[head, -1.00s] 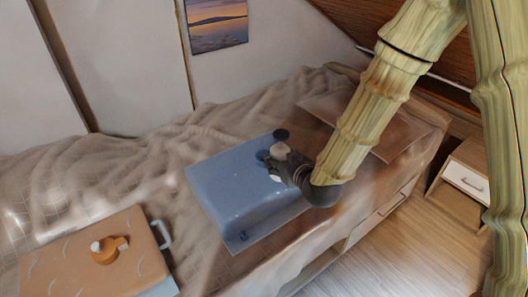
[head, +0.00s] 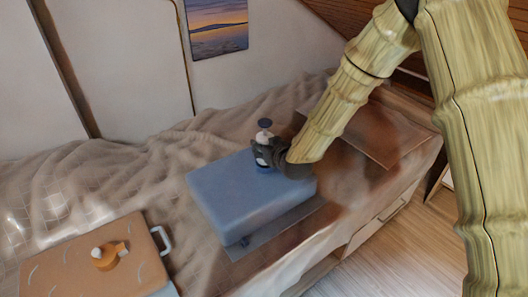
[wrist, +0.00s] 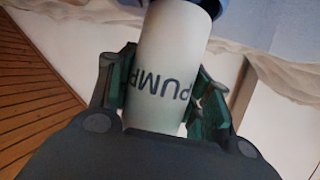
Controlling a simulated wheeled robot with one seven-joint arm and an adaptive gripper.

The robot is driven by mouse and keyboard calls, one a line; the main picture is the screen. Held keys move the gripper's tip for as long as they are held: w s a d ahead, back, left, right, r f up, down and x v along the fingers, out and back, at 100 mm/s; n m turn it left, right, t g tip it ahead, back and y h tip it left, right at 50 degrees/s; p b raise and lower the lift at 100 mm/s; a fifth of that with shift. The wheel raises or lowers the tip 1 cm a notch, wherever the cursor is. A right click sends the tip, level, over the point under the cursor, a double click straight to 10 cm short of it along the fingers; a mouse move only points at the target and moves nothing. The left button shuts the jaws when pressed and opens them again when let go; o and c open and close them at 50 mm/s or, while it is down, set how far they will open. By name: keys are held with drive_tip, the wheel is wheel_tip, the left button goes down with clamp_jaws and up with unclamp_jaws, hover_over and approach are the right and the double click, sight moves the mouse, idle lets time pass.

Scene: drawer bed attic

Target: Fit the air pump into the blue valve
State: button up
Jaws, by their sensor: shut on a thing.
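The air pump (head: 264,137) has a white body and a dark handle on top, and it looks upright. My gripper (head: 265,152) is shut around its body. The wrist view shows the white pump body (wrist: 170,60), marked PUMP upside down, between the two fingers (wrist: 160,95). The blue valve (head: 263,168) is a dark blue ring on top of the blue box, directly under the pump. A blue collar (wrist: 212,7) shows at the pump's lower end in the wrist view. My gripper partly hides the join, so I cannot tell how deep the pump sits.
The blue box (head: 245,200) lies on the rumpled bed cover (head: 130,170). An orange-brown case (head: 60,265) with an orange valve (head: 108,257) and a pale handle lies at the lower left. A brown flat panel (head: 375,135) lies right of the box.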

drive_tip(key=shift+f, duration=1.35)
drive_tip(key=o, duration=1.1)
drive_tip(key=shift+f, duration=0.1)
